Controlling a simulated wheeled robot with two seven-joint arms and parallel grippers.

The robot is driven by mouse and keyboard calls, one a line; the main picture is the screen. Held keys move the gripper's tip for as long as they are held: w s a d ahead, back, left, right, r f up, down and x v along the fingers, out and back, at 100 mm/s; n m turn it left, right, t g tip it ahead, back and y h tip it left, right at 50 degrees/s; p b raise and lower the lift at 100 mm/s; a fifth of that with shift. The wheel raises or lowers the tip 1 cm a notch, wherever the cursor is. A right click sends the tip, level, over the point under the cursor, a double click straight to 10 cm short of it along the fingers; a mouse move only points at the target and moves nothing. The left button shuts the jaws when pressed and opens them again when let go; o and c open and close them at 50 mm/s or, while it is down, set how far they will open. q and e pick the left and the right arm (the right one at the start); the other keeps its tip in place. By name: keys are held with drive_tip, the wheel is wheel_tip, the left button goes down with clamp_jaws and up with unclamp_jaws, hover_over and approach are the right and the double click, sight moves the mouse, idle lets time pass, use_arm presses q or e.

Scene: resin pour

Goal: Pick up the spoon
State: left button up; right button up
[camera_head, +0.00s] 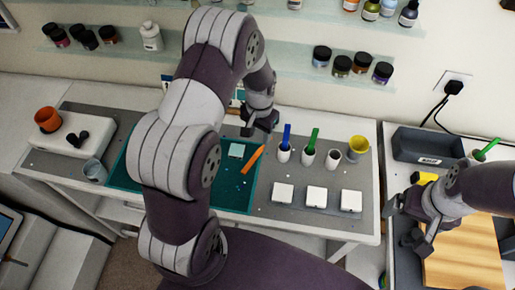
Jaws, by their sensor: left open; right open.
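No object is clearly recognisable as a spoon. Three stick-like handles could belong to one: an orange stick (252,160) lies slanted on the teal mat (237,195), a blue handle (287,136) stands in a white cup (282,155), and a green handle (313,139) stands in another white cup (307,157). My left gripper (260,124) is open, above the mat's far right part, up and slightly right of the orange stick and left of the blue handle. My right gripper (414,225) is open and appears empty at the right table, near the wooden board (468,255). My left arm hides much of the mat.
A third white cup (332,158) and a yellow cup (358,147) stand right of the handles, with three white square blocks (317,197) in front. A grey bin (425,146) sits on the right table. An orange cup (47,119) and grey cup (95,170) are at left.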

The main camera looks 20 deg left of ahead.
sight(260, 150)
use_arm(q)
wheel_tip(260, 150, down, 6)
drive_tip(key=shift+w+d+f+p, duration=0.1)
drive_tip(key=shift+d+f+p, duration=0.1)
drive_tip(key=shift+p, duration=0.95)
drive_tip(key=shift+a+f, duration=0.1)
drive_tip(key=shift+f, duration=0.3)
drive_tip(key=shift+w, duration=0.1)
clamp_jaws()
